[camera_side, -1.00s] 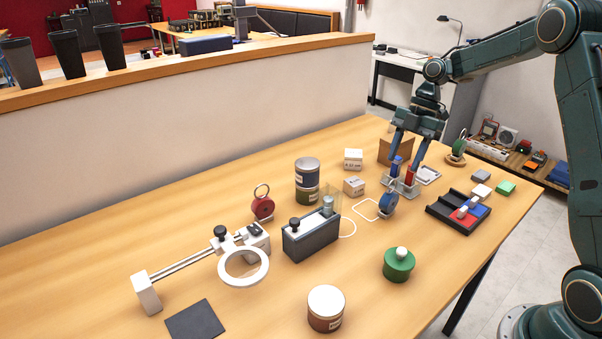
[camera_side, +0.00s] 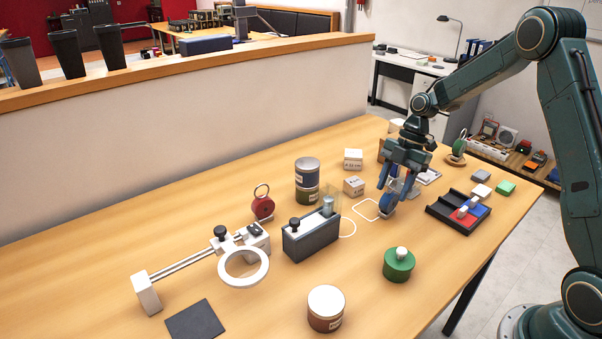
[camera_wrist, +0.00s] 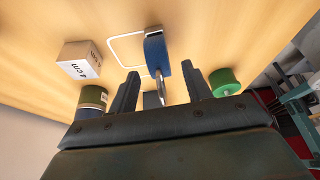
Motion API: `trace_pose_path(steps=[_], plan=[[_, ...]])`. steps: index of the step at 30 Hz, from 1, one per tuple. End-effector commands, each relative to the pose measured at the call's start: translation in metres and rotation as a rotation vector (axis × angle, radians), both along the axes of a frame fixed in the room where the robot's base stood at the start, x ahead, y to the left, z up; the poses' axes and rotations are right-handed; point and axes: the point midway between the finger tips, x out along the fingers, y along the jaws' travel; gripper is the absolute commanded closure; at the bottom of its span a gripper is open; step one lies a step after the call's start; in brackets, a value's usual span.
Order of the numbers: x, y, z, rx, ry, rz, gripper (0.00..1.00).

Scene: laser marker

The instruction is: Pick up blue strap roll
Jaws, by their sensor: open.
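The blue strap roll (camera_side: 387,204) stands on the table, next to a white looped strap outline.
White boxes (camera_side: 354,187) stand left of the roll. A dark tray (camera_side: 437,210) with red and blue sections lies to its right. Table between roll and green jar is clear.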

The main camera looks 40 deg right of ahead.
Motion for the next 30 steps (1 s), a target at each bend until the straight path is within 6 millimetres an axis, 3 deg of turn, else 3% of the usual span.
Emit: trace_pose_path(steps=[8,23,30], plan=[[-0.001,0.009,-0.023,-0.001,0.001,0.002,0.51],[-0.001,0.009,-0.024,-0.001,0.001,0.0,0.51],[-0.001,0.009,-0.024,-0.001,0.001,0.0,0.94]])
